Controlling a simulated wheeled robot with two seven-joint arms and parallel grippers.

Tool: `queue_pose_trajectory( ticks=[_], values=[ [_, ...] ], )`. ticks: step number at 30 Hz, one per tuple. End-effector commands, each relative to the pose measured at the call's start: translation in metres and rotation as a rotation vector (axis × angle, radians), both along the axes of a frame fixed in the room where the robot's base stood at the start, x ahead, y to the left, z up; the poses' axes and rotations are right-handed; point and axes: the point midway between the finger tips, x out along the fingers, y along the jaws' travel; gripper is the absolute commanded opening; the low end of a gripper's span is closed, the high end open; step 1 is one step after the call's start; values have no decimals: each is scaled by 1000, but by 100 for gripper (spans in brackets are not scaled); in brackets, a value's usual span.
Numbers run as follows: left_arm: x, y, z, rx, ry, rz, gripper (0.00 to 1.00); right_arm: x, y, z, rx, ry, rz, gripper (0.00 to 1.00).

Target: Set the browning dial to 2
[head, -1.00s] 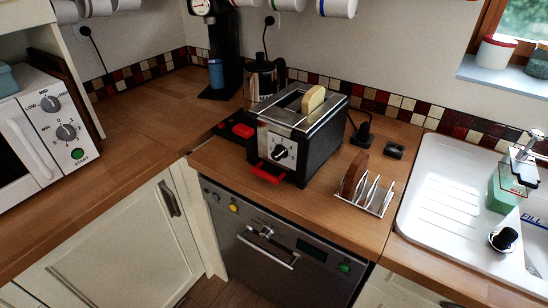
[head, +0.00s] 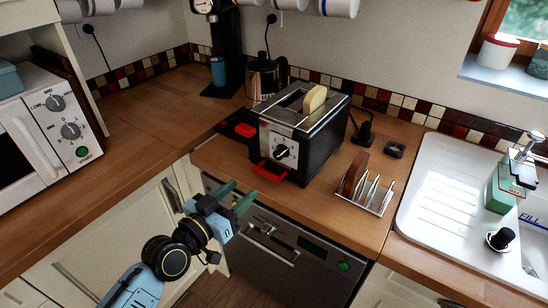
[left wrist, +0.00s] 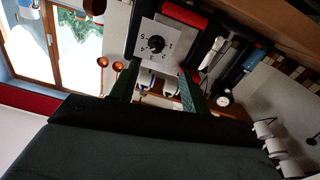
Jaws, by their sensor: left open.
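The black and silver toaster (head: 318,150) stands on the wooden counter with a slice of bread (head: 314,99) in its top slot. Its black browning dial (head: 284,153) sits on the pale front panel; it also shows in the left wrist view (left wrist: 156,44), with numerals around it. The dial's exact setting is too small to tell. My left gripper (head: 245,188) is open and empty, in front of the counter edge, below and to the left of the dial and apart from it. In the left wrist view its fingers (left wrist: 158,72) spread either side below the dial.
A red lever (head: 270,172) sticks out low on the toaster's front. The dishwasher front (head: 290,250) lies below. The counter at left (head: 130,135) is clear.

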Motion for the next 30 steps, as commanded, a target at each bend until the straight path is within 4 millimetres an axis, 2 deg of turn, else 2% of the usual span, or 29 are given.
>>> queue_pose_trajectory(
  ticks=[3,8,15,21,30],
  values=[
    [3,-6,12,-11,-20,-13,47,0,0,0,0,0,0,70],
    [21,-18,12,-13,-19,-12,47,0,0,0,0,0,0,70],
    [64,-47,11,-13,-19,-12,47,0,0,-2,0,0,0,70],
    [92,-66,10,-11,-18,-11,47,0,0,-5,0,0,0,70],
    [109,-78,10,-9,-17,-11,47,0,0,-8,0,0,0,70]
  ],
)
